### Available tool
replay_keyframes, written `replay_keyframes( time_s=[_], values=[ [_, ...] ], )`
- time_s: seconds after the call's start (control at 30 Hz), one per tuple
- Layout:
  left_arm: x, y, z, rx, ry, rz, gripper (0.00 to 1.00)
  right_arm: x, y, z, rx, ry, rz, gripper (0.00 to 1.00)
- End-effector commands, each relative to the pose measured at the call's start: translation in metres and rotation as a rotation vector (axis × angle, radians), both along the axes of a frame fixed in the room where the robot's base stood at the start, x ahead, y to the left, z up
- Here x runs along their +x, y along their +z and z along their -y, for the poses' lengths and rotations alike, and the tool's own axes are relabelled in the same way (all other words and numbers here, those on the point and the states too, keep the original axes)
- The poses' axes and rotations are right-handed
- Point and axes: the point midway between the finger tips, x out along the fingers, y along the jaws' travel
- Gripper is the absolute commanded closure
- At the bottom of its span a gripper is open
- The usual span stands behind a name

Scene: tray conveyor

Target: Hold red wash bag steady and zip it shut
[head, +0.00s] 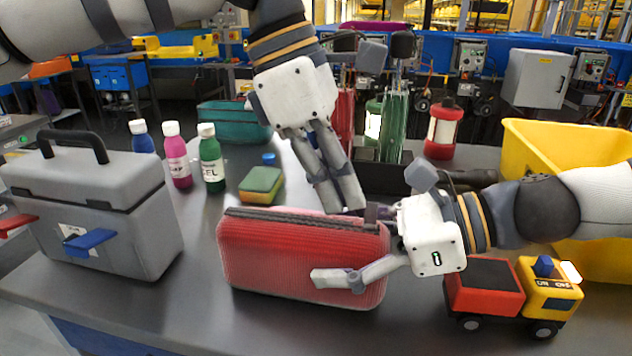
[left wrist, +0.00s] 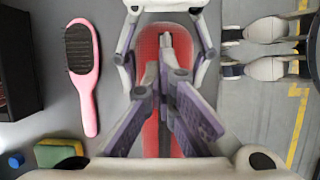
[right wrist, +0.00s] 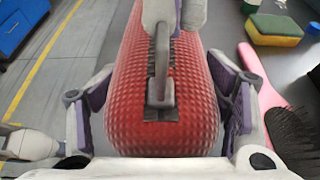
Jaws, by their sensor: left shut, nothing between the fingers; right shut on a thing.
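The red wash bag (head: 300,255) stands upright on the grey table, with a dark zip band along its top. It also shows in the left wrist view (left wrist: 150,135) and the right wrist view (right wrist: 135,100). A grey zip pull (right wrist: 161,88) stands at the bag's end nearest my right gripper. My right gripper (head: 345,278) is shut around that end, one finger on each side. My left gripper (head: 350,207) points down at the bag's top near the pull. Its fingers are together and empty. I cannot tell whether they touch the pull. The teeth are largely hidden.
A grey toolbox (head: 95,215), bottles (head: 178,157) and a sponge (head: 261,185) stand left of the bag. A pink hairbrush (left wrist: 85,85) lies behind it. A toy truck (head: 490,290) and yellow bin (head: 565,150) stand right. The front table strip is clear.

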Motion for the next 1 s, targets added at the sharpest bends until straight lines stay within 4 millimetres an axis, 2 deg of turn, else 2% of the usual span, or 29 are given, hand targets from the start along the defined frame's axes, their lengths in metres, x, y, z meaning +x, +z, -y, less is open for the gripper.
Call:
replay_keyframes(
  time_s=[0.33, 0.43, 0.53, 0.6, 0.8, 1.0],
  values=[
    [-0.001, 0.000, 0.001, -0.009, -0.005, -0.003, 1.00, -0.001, -0.003, -0.001, -0.004, 0.002, -0.003, 0.72],
    [0.002, 0.000, -0.016, -0.009, -0.001, -0.002, 1.00, -0.001, -0.003, -0.001, -0.004, 0.002, -0.003, 0.72],
    [0.006, 0.001, -0.043, -0.006, 0.003, 0.001, 1.00, -0.001, -0.003, 0.000, -0.004, 0.002, -0.003, 0.72],
    [0.006, 0.025, -0.048, -0.007, 0.001, 0.004, 1.00, -0.001, -0.003, 0.000, -0.003, 0.002, -0.004, 0.72],
    [0.009, 0.072, -0.068, -0.003, 0.001, 0.001, 1.00, -0.001, -0.003, 0.000, -0.004, 0.001, -0.004, 0.72],
    [0.010, 0.091, -0.076, -0.002, 0.000, 0.000, 1.00, 0.000, -0.003, 0.000, -0.004, 0.001, -0.004, 0.72]
  ],
)
